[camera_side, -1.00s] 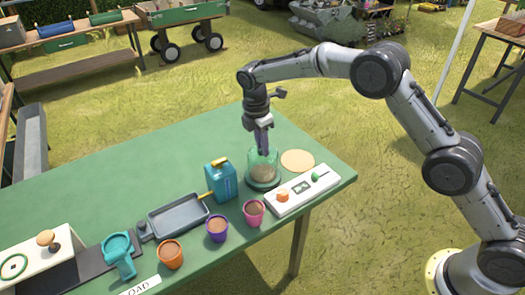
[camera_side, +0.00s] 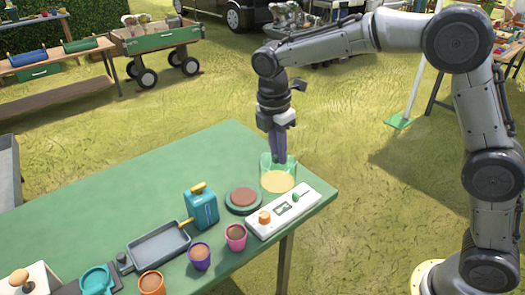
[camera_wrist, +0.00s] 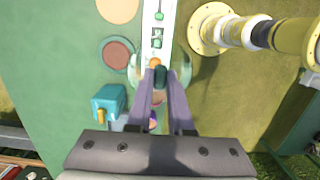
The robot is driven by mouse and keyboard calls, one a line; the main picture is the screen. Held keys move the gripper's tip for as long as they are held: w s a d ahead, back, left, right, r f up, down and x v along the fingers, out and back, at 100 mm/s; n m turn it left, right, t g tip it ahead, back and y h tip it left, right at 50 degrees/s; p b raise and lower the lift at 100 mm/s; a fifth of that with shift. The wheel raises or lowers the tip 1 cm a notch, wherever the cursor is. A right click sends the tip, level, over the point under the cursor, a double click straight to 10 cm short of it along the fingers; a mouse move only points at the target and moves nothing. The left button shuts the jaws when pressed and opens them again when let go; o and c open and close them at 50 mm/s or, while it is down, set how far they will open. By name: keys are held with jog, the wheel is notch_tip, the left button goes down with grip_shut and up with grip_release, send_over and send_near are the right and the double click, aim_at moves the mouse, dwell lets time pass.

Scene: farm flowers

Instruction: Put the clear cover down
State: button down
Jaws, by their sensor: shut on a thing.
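The clear cover (camera_side: 265,163) is a pale green, see-through dome, held below my gripper (camera_side: 281,158). In the side view it overlaps the tan round pad (camera_side: 278,181), which shows through it. In the wrist view my gripper (camera_wrist: 160,77) is shut on the cover's dark green knob, and faint cover edges (camera_wrist: 135,70) show on both sides. There the tan pad (camera_wrist: 118,8) lies apart from the cover, toward the top. I cannot tell how far the cover is above the table. The green-rimmed dish (camera_side: 243,200) with reddish-brown contents is uncovered beside it.
A white control panel (camera_side: 301,203) with an orange knob lies near the table's right edge. The far green tabletop (camera_side: 170,165) is clear.

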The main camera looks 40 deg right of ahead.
jog(key=shift+s+d+r, duration=0.15)
jog(key=shift+s+r, duration=0.15)
jog(key=shift+s, duration=0.35)
jog(key=shift+s+n, duration=0.1)
jog(key=shift+n, duration=0.2)
jog(key=d+f, duration=0.2)
jog(key=d, duration=0.8)
jog(key=w+d+f, duration=0.1)
jog(key=w+f, duration=1.1)
jog(key=w, duration=0.1)
jog(key=shift+w+d+f, duration=0.15)
jog(key=shift+w+f, duration=0.1)
jog(key=shift+f, duration=0.05)
jog(key=shift+f, duration=0.15)
jog(key=c, duration=0.8)
grip_release()
